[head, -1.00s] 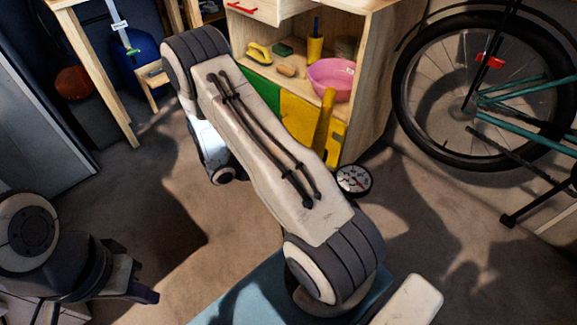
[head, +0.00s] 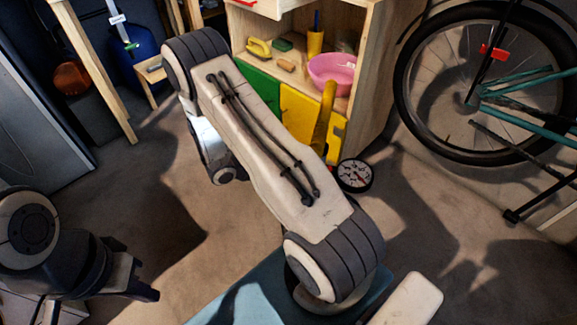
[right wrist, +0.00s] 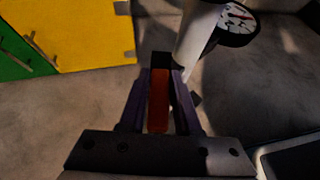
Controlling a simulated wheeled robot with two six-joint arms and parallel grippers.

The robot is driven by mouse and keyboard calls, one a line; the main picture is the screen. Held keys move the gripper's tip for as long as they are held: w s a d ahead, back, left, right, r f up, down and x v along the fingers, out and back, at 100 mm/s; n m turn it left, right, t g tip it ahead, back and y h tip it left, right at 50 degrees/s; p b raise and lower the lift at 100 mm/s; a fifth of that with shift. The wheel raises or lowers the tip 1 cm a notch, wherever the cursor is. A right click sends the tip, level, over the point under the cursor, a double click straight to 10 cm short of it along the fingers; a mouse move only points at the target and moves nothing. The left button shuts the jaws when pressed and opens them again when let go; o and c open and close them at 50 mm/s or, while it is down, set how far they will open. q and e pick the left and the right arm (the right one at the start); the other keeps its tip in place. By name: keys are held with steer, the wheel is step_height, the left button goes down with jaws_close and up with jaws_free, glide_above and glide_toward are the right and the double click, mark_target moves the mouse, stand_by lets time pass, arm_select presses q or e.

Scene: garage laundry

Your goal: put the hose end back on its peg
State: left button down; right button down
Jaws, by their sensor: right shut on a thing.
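My right gripper (right wrist: 158,100) is shut on a red-orange piece (right wrist: 158,105), which looks like the hose end. A white tube (right wrist: 197,40) stands just beyond the fingers, beside a round dial gauge (right wrist: 236,20). In the head view the gauge (head: 354,174) sits low near the cabinet, right of my right arm. That arm hides the right gripper there. The peg cannot be made out in either view. My left gripper (head: 140,291) is at the lower left, away from the gauge; its finger gap cannot be made out.
An open wooden cabinet (head: 372,85) with green and yellow fronts holds a pink bowl (head: 331,72) and several small items. A bicycle wheel (head: 478,85) stands at the right. A wooden-legged table (head: 93,70) is at the left. Bare floor (head: 150,205) lies between.

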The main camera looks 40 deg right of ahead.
steer(key=c, duration=0.5)
jaws_free()
steer(key=shift+c, duration=0.2)
steer(key=p+v, duration=0.3)
steer(key=v, duration=0.7)
steer(key=shift+a+p, duration=0.2)
steer(key=shift+p, duration=0.15)
steer(key=shift+r, duration=0.15)
